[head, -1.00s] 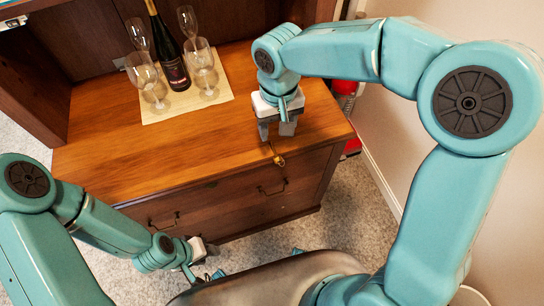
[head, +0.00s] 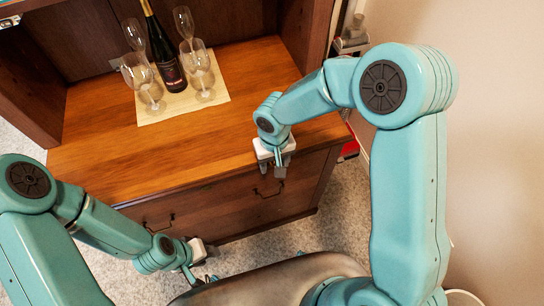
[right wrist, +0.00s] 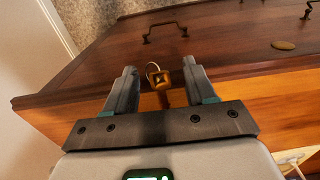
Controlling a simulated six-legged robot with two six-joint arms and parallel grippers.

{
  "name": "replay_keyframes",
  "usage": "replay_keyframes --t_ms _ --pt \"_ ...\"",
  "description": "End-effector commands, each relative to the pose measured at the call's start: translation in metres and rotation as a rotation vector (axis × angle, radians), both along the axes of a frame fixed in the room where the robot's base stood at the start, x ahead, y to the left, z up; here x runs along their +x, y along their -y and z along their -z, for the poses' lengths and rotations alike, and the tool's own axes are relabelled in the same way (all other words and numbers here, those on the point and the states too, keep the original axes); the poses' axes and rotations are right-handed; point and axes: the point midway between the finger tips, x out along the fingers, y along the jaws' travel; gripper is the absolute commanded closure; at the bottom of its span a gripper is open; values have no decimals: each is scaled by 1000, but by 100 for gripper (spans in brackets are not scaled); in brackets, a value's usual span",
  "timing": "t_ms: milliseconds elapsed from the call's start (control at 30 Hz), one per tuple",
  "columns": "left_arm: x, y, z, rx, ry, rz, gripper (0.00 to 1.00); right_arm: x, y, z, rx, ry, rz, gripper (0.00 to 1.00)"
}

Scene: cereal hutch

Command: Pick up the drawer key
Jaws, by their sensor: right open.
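The drawer key (right wrist: 160,80), a small brass piece with a thin ring, shows in the right wrist view between the two fingers of my right gripper (head: 274,170). It is at the front edge of the cabinet's wooden top. The right gripper is open around it, with no clear contact on both sides. In the head view the gripper hides the key. My left gripper (head: 203,251) is low at the front of the cabinet, away from the key; its jaw opening is not clear.
The wooden cabinet top (head: 110,150) is mostly bare. A dark bottle (head: 169,62) and several glasses stand on a pale mat (head: 150,118) at the back. Drawer handles (head: 269,190) and an oval brass plate (right wrist: 284,45) are on the front. A wall is at right.

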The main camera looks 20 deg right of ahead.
Motion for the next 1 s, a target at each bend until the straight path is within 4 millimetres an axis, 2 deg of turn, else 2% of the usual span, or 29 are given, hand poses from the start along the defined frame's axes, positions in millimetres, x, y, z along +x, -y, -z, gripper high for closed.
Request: replay_keyframes --t_ms 233,267,400,433,833,1000 --pt "0 0 0 0 0 0 57 0 2 3 1 1 1 45" --pt "0 0 0 0 0 0 57 0 2 3 1 1 1 48" --pt "0 0 0 0 0 0 57 0 2 3 1 0 1 94" --pt "0 0 0 0 0 0 57 0 2 3 1 0 1 100" --pt "0 0 0 0 0 0 57 0 2 1 0 1 1 100" --pt "0 0 -1 0 0 0 57 1 2 -13 1 4 3 100"
